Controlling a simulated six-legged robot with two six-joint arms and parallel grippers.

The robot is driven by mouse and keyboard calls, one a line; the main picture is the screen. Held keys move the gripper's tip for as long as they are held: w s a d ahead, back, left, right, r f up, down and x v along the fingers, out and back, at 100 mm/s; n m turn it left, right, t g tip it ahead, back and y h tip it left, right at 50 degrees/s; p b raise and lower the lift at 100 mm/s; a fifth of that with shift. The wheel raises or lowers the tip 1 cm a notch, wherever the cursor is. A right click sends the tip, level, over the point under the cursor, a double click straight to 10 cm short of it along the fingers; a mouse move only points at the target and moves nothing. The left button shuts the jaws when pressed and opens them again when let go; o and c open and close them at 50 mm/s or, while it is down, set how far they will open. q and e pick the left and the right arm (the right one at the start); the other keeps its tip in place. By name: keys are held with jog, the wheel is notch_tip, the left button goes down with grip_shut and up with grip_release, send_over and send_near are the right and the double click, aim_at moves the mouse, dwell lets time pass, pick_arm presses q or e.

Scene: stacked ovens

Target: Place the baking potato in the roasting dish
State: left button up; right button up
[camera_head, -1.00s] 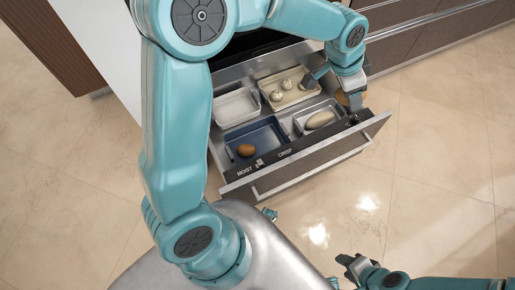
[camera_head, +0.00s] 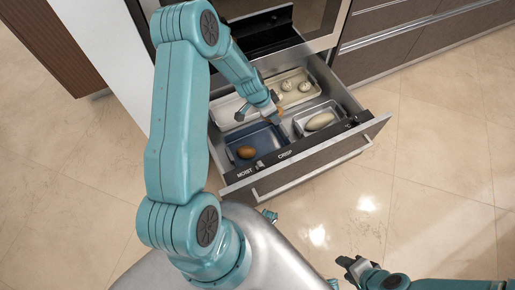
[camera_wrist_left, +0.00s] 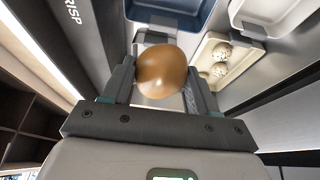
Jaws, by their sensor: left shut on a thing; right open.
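My left gripper (camera_head: 279,114) is shut on a rounded orange-brown thing, taken as the baking potato (camera_wrist_left: 161,72), and holds it above the open drawer. In the head view the gripper mostly hides it, near the right end of the blue dish. The blue roasting dish (camera_head: 268,131) lies in the drawer with one brown oval item (camera_head: 246,152) in it. The dish also shows at the top of the left wrist view (camera_wrist_left: 170,8). My right gripper (camera_head: 347,268) is open and empty over the floor at lower right.
The open drawer (camera_head: 300,166) also holds a small metal dish (camera_head: 334,107) with a pale oval item, a cream tray (camera_head: 311,92) with round speckled items, and a white dish (camera_head: 227,107) partly behind my left arm. The oven front stands behind. The floor at right is clear.

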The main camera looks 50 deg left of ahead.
pick_arm(q)
jog(key=shift+s+a+f, duration=0.2)
jog(key=shift+s+f, duration=0.05)
jog(key=shift+f, duration=0.05)
jog(key=b, duration=1.3)
send_near(271, 143)
jog(key=shift+w+d+f, duration=0.3)
jog(key=shift+w+f, duration=0.25)
jog(key=shift+w, duration=0.35)
notch_tip(271, 143, down, 4)
jog(key=b, duration=0.4)
jog(key=shift+f, duration=0.2)
jog(key=shift+f+b, duration=0.2)
jog(key=shift+b, duration=0.2)
jog(key=o, duration=1.1)
jog(key=shift+o, duration=0.2)
jog(key=shift+r, duration=0.2)
